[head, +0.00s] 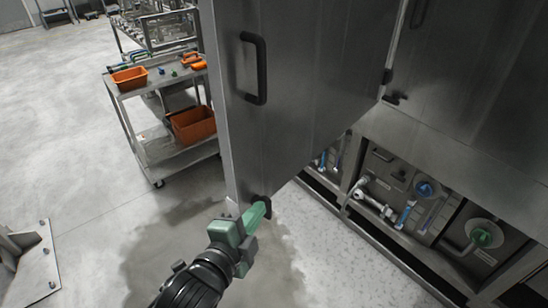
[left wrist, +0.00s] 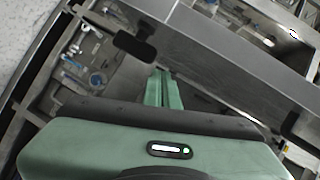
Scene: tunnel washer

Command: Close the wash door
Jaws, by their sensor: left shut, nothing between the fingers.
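The wash door (head: 310,80) is a large grey steel panel, standing open and swung out from the washer body (head: 480,80). A black bar handle (head: 254,68) is on its face near the free edge. My left gripper (head: 262,208) is green, with its fingers shut and empty. It is at the door's lower free corner, by a small black fitting (head: 268,204); I cannot tell whether it touches. In the left wrist view the shut fingers (left wrist: 160,85) point at grey steel, with a black part (left wrist: 133,45) close by. My right gripper is not in view.
A steel cart (head: 150,87) with orange bins (head: 193,125) stands left of the door. Pipes and valves (head: 425,190) sit in the open bay under the washer body. A grey metal base (head: 25,262) is at the lower left.

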